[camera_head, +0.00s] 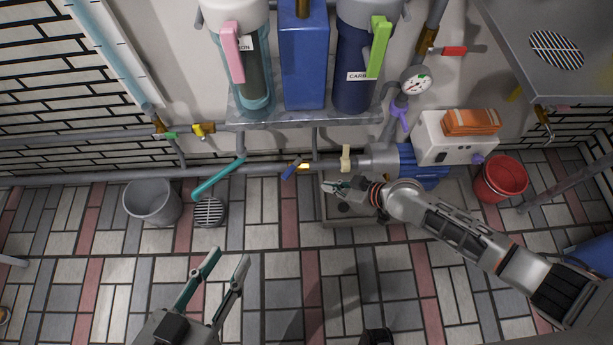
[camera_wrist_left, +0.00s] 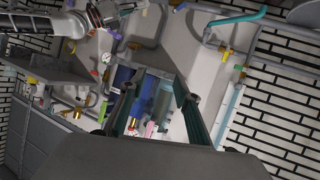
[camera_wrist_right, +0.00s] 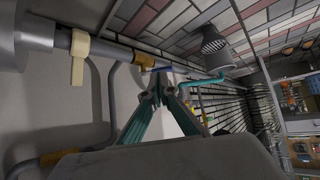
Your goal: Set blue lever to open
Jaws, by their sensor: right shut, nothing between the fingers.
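The blue lever (camera_head: 290,172) is a small handle on a brass valve (camera_head: 304,166) in the low grey pipe along the wall. It angles down and left from the valve. In the right wrist view the blue lever (camera_wrist_right: 160,69) shows just beyond the fingertips. My right gripper (camera_head: 327,186) is shut and empty, a little right of the blue lever; the right wrist view shows its fingertips (camera_wrist_right: 158,84) together, and I cannot tell whether they touch the lever. My left gripper (camera_head: 227,254) is open and empty over the floor; its spread fingers show in the left wrist view (camera_wrist_left: 155,85).
A blue pump (camera_head: 408,160) is further right. A grey bucket (camera_head: 153,205) and a red bucket (camera_head: 500,180) stand on the floor. The front floor is largely clear.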

